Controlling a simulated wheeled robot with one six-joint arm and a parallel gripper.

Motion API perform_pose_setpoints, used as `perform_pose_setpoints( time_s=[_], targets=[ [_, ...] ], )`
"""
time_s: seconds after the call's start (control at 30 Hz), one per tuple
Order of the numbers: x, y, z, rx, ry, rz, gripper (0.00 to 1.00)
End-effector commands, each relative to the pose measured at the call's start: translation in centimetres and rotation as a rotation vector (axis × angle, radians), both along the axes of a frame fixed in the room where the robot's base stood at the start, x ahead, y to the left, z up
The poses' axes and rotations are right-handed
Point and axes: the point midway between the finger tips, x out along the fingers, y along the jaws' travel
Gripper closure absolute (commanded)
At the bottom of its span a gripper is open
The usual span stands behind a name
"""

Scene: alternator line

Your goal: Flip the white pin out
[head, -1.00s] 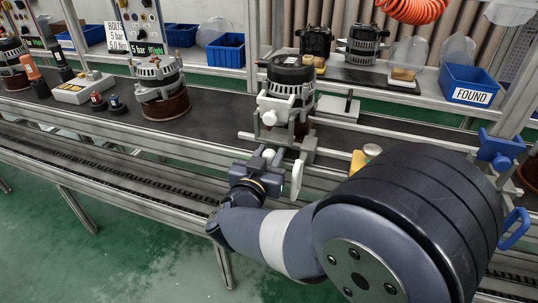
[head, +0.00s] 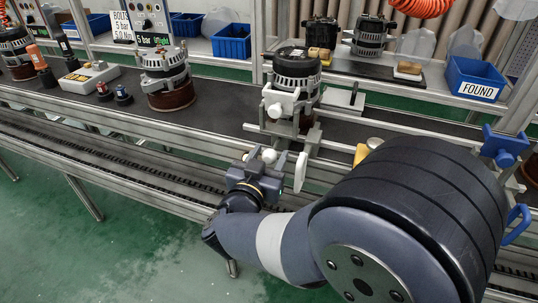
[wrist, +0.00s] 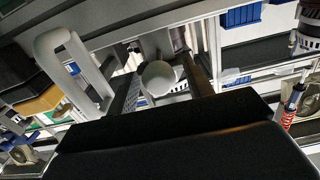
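The white pin shows as a white ball end (head: 269,155) at the front of the alternator fixture in the head view. In the wrist view the white ball (wrist: 158,77) sits between my gripper's fingers (wrist: 162,80), near their tips. My gripper (head: 260,160) is at the ball, in front of the fixture. The fingers stand apart on either side of it. A narrow gap seems to show on the right, but I cannot tell whether they clamp it. The pin's shaft is hidden behind the ball.
An alternator (head: 296,70) stands in the fixture, with a white clamp (head: 281,103) on its front. A white paddle (head: 300,171) hangs just right of the ball; a white loop (wrist: 75,60) shows at left in the wrist view. Rails run below.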

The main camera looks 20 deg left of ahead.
Motion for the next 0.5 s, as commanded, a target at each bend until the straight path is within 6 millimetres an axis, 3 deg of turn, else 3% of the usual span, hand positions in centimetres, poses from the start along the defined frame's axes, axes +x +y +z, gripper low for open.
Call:
perform_pose_setpoints(
  time_s=[0.27,0.5],
  targets=[
    [-0.1,0.0,0.0,0.000,0.000,0.000,0.49],
    [-2.8,0.3,0.2,-0.001,-0.001,0.005,0.49]
  ],
)
